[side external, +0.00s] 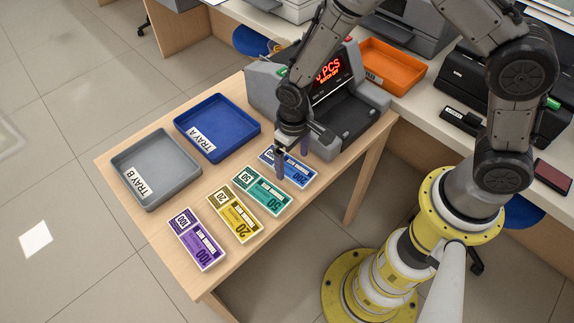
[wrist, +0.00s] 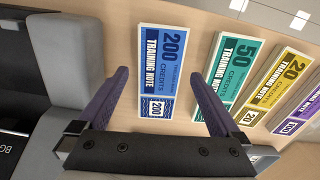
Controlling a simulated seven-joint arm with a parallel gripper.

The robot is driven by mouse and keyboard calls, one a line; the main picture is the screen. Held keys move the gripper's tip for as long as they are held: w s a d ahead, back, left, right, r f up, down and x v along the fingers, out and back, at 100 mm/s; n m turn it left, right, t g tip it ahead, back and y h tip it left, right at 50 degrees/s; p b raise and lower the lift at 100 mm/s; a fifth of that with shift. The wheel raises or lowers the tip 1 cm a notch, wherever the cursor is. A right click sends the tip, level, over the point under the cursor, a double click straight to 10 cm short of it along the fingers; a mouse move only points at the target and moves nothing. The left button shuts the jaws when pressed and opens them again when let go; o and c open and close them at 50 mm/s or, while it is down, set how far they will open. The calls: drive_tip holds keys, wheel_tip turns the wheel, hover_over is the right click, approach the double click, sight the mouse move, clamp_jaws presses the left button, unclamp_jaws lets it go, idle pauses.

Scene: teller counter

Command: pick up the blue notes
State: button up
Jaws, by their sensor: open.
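The blue notes (side external: 300,174), a flat stack marked 200, lie on the wooden table at the end of the note row nearest the counting machine. In the wrist view the blue notes (wrist: 162,70) show almost whole, between and beyond my fingertips. My gripper (side external: 293,163) is open and empty above the blue notes, its two purple-grey fingers pointing down. In the wrist view my gripper's fingertips (wrist: 158,75) sit to either side of the stack, the right one between the blue and green notes. I cannot tell the exact height above the table.
Green 50 notes (side external: 262,190), yellow 20 notes (side external: 235,217) and purple 100 notes (side external: 198,239) lie alongside. The counting machine (side external: 263,92) stands close behind the blue notes. Blue tray A (side external: 250,139) and grey tray B (side external: 155,206) look empty at the left.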

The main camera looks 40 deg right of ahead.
drive_tip(key=shift+f, duration=1.15)
drive_tip(key=c, duration=1.3)
drive_tip(key=shift+w+r, duration=0.1)
